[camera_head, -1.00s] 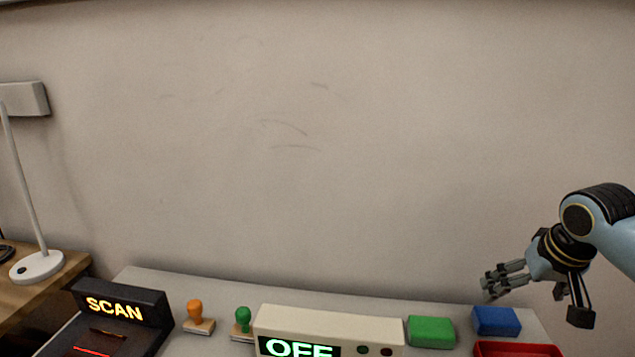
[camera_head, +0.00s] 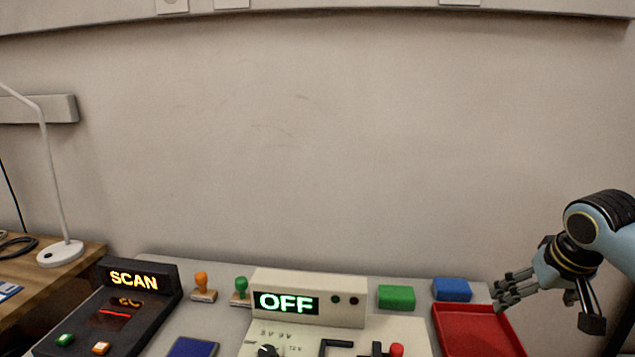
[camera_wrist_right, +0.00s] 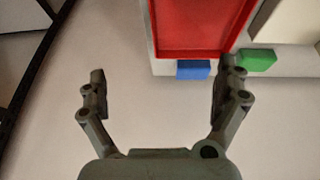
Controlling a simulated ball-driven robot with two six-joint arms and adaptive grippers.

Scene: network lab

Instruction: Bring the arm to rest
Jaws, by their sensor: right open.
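My right gripper (camera_head: 507,290) is at the right of the head view, above the right edge of the red tray (camera_head: 475,330). Its fingers point left. In the right wrist view the two fingers of the gripper (camera_wrist_right: 160,85) are spread wide with nothing between them, over pale floor or surface beside the bench edge. The red tray (camera_wrist_right: 197,28) also shows at the top of that view, and it looks empty. My left gripper is not in the head view.
The OFF device (camera_head: 345,303), a green stamp (camera_head: 240,291), an orange stamp (camera_head: 203,287) and the SCAN device (camera_head: 150,312) stand leftward. A lamp (camera_head: 60,252) is far left.

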